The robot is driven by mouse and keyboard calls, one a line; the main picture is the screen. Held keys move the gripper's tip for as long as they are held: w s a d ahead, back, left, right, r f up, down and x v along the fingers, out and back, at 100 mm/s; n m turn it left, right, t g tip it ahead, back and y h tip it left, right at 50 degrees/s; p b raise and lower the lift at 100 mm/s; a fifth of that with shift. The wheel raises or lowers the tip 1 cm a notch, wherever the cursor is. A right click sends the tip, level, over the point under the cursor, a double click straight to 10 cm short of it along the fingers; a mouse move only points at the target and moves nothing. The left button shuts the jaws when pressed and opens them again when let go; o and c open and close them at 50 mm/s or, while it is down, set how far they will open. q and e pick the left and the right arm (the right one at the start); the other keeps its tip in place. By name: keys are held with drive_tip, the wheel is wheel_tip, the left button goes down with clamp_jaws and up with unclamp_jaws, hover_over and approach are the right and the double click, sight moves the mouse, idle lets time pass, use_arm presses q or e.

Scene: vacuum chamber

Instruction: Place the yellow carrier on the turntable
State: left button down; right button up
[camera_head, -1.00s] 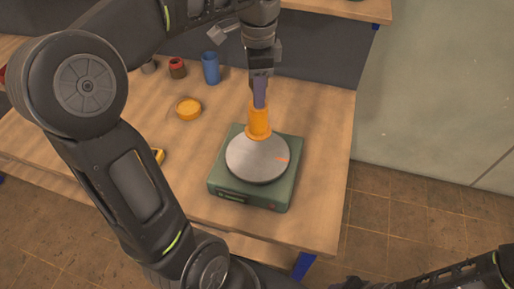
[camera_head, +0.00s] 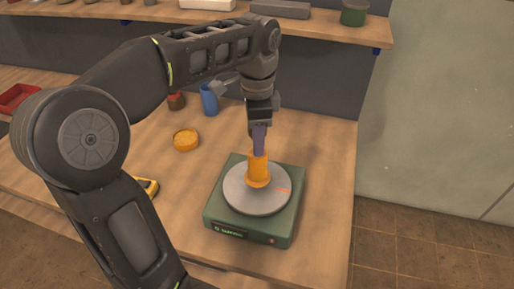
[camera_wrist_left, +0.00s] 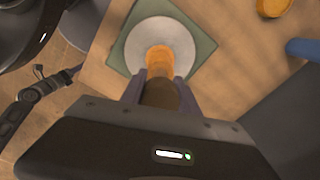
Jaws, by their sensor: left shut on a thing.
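The yellow carrier (camera_head: 258,170) is an orange-yellow piece with a narrow upper part and a wider foot. My left gripper (camera_head: 259,150) is shut on its top and holds it upright over the turntable. The turntable is a grey round disc (camera_head: 246,203) on a green box with an orange mark on the disc. The carrier's foot is at the disc, left of the orange mark; I cannot tell whether it touches. In the left wrist view the carrier (camera_wrist_left: 159,58) shows between the fingers, in front of the disc (camera_wrist_left: 150,32). My right gripper is not in view.
A round yellow dish (camera_head: 186,139), a blue cup (camera_head: 209,99) and a red can (camera_head: 176,101) are behind and left of the turntable. A yellow device (camera_head: 148,187) lies partly behind my left arm. A shelf (camera_head: 330,28) runs above the back.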

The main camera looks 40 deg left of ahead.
use_arm(q)
drive_tip(key=shift+f+p, duration=0.35)
drive_tip(key=shift+f, duration=1.05)
drive_tip(key=shift+f, duration=0.15)
drive_tip(key=c, duration=0.9)
unclamp_jaws()
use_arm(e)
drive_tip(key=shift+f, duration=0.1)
